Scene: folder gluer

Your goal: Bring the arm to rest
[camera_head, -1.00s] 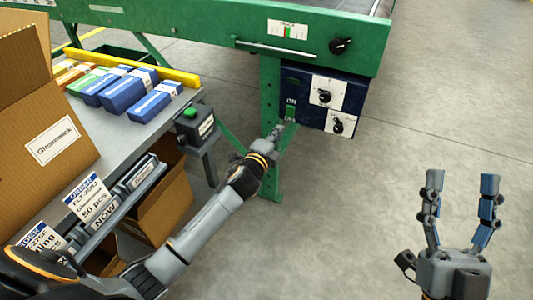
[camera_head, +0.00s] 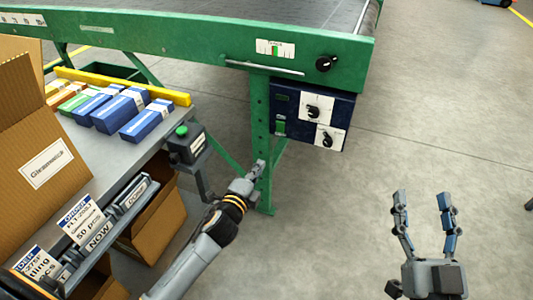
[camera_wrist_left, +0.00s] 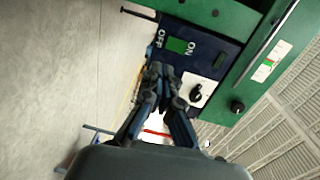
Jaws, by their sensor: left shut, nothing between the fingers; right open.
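My left arm reaches in from the lower left in the head view. Its gripper (camera_head: 258,168) is shut and empty, in front of the green machine leg, below and left of the dark blue control panel (camera_head: 340,105). In the left wrist view the shut fingers (camera_wrist_left: 160,75) point towards the panel, which shows a green ON/OFF switch (camera_wrist_left: 178,45) and a black knob on a white plate (camera_wrist_left: 197,95). I cannot tell the exact gap between fingertips and panel. My right gripper (camera_head: 427,222) is open and empty over bare floor at the lower right.
The green machine frame (camera_head: 200,40) spans the top. A grey table (camera_head: 125,150) at left holds blue boxes (camera_head: 148,122) and an open cardboard box (camera_head: 45,150). A green button box (camera_head: 184,140) stands at its corner.

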